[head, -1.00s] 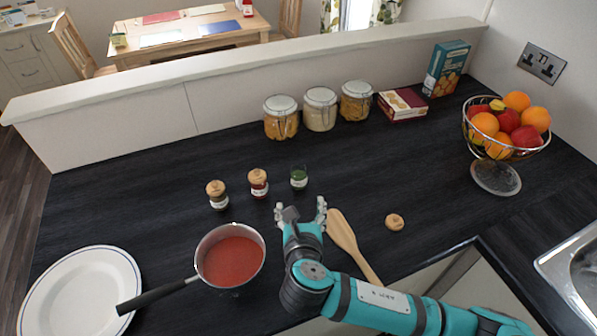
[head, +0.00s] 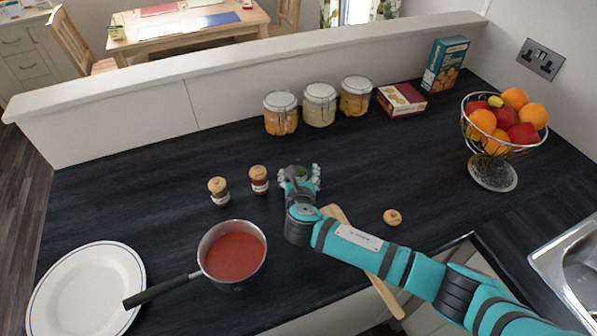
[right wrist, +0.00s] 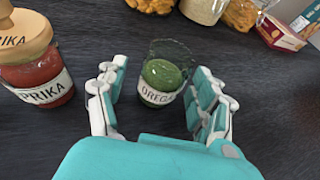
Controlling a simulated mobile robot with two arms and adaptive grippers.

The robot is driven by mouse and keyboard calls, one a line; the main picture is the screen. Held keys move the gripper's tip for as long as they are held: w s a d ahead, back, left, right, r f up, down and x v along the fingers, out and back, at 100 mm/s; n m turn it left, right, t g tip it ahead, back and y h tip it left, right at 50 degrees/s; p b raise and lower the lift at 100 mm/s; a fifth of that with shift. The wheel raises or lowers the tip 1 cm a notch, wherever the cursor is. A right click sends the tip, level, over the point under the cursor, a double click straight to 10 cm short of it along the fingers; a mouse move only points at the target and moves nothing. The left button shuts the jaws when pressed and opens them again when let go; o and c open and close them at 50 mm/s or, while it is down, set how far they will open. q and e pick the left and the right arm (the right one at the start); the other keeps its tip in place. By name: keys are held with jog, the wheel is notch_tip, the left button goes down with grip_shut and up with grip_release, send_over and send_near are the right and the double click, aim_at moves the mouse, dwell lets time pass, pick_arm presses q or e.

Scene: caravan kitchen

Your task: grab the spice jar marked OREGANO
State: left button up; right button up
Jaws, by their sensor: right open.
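The OREGANO jar (right wrist: 161,80) is a small glass jar with green contents and no lid on it. In the right wrist view it stands upright on the dark counter between the spread fingers of my right gripper (right wrist: 162,100), with a gap on both sides. In the head view my right gripper (head: 300,178) is at the jar (head: 300,170) and hides most of it. The gripper is open and holds nothing. The label reads "OREG", the rest is turned away. My left gripper is not in view.
A paprika jar (right wrist: 38,72) with a wooden lid stands close on the left; another lidded spice jar (head: 218,190) is beyond it. A pot of red sauce (head: 235,252) is front left. A loose wooden lid (head: 392,217) lies to the right.

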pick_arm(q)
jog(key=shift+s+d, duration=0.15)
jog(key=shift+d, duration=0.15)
pick_arm(e)
jog(key=shift+w, duration=0.15)
jog(key=c, duration=1.3)
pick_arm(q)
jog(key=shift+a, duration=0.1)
